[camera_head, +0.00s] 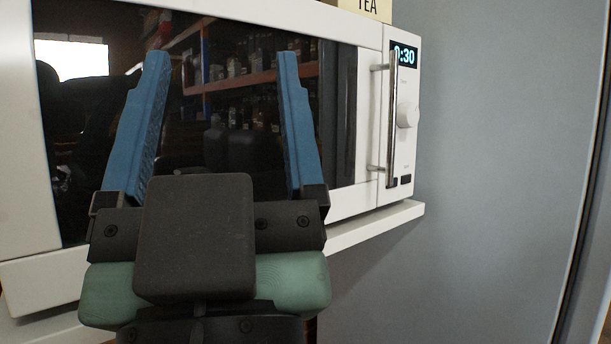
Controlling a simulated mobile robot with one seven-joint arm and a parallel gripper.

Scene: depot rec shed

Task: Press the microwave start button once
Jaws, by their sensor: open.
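A white microwave (371,44) with a dark glass door stands on a white shelf. Its control panel is at the right, with a lit display (405,56) reading about 0:30, a round white knob (408,113) and a small dark button (406,180) at the bottom. A label too small to read sits above that button. A vertical metal door handle (391,120) stands left of the panel's knob. My gripper (222,54) is open and empty, its two blue fingers in front of the door glass, left of the handle and button. I cannot tell its distance from the glass.
The white shelf (375,229) juts out under the microwave. A box marked TEA (367,8) sits on top. A plain grey surface (490,150) lies to the right, with open room before it. The shelves in the door glass are reflections.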

